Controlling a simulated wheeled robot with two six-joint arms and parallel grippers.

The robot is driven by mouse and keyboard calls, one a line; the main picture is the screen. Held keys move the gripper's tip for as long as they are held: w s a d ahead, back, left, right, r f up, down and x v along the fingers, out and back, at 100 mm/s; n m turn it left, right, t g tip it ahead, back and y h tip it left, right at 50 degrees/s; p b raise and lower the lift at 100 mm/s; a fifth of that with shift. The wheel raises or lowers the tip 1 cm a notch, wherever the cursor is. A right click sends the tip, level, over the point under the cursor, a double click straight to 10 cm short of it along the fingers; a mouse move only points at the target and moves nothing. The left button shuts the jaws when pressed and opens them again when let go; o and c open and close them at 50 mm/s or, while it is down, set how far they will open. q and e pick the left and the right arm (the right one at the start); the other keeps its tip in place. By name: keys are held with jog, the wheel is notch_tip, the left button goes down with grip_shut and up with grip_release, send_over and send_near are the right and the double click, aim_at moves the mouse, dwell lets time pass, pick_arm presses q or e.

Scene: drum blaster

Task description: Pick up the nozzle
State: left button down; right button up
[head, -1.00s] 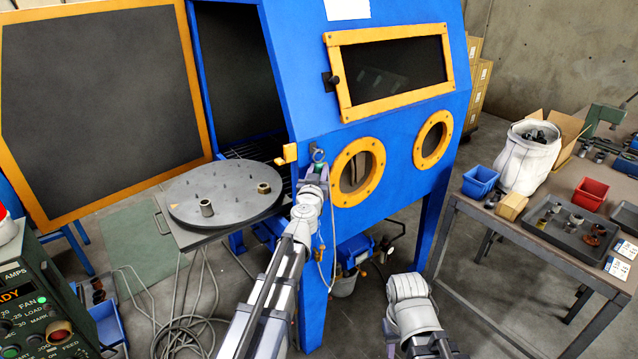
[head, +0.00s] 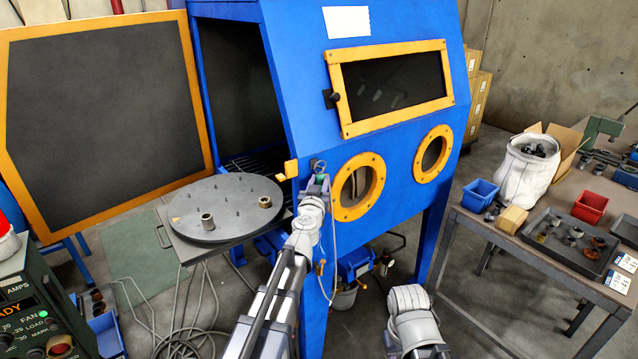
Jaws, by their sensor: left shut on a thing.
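My left gripper (head: 316,184) is at the front corner post of the blue cabinet, just left of the left round port. It is shut on the nozzle, which is small here and mostly hidden by the jaws and wrist. A round hook or ring (head: 319,167) shows just above the jaws. A thin pale hose (head: 334,240) hangs down beside my left wrist. I cannot tell whether the nozzle still touches the cabinet. My right arm shows at the bottom centre, but its gripper is not visible.
The blue cabinet (head: 290,60) has its orange-framed door (head: 100,110) open at the left. A round turntable (head: 225,222) with two small metal cylinders stands out from it. A workbench (head: 530,240) with bins and a tray is at the right. Cables lie on the floor.

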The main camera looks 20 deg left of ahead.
pick_arm(q)
jog(key=s+d, duration=1.1)
jog(key=d, duration=0.3)
dwell(0.3)
